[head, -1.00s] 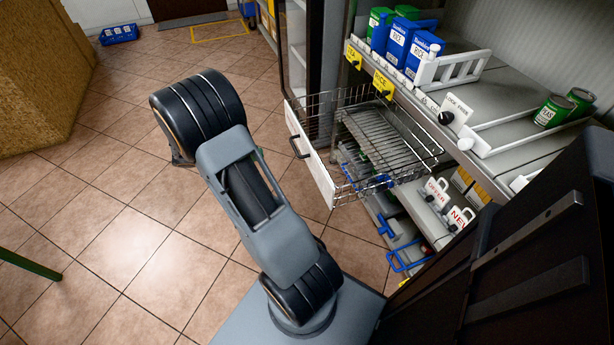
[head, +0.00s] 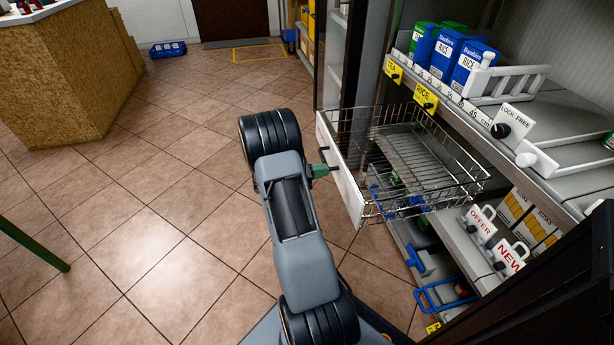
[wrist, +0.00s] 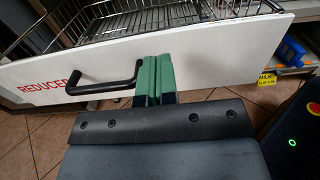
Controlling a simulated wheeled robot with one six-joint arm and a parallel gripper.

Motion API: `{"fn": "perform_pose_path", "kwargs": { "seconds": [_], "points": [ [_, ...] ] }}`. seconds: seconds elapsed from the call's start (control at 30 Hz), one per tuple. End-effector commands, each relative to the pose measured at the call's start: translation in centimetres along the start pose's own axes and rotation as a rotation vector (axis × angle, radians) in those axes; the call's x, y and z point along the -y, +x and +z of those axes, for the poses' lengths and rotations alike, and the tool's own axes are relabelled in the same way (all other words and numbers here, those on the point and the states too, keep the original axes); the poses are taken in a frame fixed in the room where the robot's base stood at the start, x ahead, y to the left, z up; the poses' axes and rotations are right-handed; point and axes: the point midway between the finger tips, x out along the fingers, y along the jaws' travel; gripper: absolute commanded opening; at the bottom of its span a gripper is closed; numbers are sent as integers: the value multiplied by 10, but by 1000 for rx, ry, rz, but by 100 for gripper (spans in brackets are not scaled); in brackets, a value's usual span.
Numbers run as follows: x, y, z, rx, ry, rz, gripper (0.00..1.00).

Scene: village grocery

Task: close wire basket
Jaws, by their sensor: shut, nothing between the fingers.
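The wire basket (head: 440,165) is pulled out from the shelf unit, with open mesh sides and a white front panel (head: 343,185). In the wrist view the panel (wrist: 215,50) carries red lettering, partly cut off, and a black bar handle (wrist: 105,88). My gripper (head: 322,171) is in front of the panel, and its green fingers (wrist: 154,78) are pressed together with nothing between them. In the wrist view they overlap the right end of the handle. I cannot tell whether they touch the handle or panel.
Shelves with blue rice boxes (head: 470,65) stand above and right of the basket. Blue-handled items (head: 440,297) are below it. A wooden counter (head: 75,75) stands far left. The tiled floor (head: 150,220) between is clear.

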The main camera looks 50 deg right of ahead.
Motion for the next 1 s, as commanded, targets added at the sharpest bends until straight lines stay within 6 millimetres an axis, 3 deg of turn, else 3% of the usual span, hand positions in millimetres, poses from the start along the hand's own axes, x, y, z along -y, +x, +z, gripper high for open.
{"fn": "perform_pose_path", "kwargs": {
  "seconds": [0.1, 0.33, 1.0],
  "points": [
    [1, 19, -3, 0, 2, -4, 0],
    [1, 41, -1, 1, 1, -3, 0],
    [-1, 49, 1, 0, 1, 8, 0]
  ]
}}
